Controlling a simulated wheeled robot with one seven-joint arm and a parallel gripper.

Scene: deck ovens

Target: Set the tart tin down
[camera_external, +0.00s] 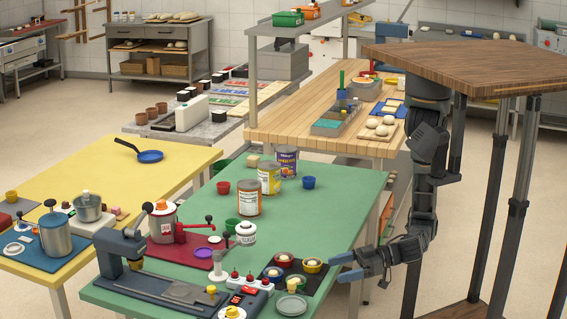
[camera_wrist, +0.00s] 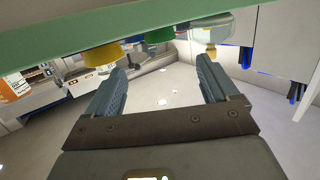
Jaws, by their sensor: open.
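Small tart-tin-like cups stand on a dark tray (camera_external: 298,268) at the right edge of the green table. One is red (camera_external: 284,259) and one is yellow (camera_external: 312,266), both with pale contents. A green cup (camera_external: 296,284) with something yellow on it stands in front. I cannot tell which is the tart tin. My gripper (camera_external: 343,267) is open just right of the yellow cup, at the table edge. In the wrist view nothing sits between the fingers (camera_wrist: 161,70). A yellow cup (camera_wrist: 102,56) shows there near the left fingertip; contact is unclear.
The green table (camera_external: 330,215) carries several large cans (camera_external: 270,177), a press-like machine (camera_external: 122,254) and a pale plate (camera_external: 291,306) near the tray. A wooden-topped stand (camera_external: 460,55) with dark posts is close to my arm on the right. Floor beside the table is clear.

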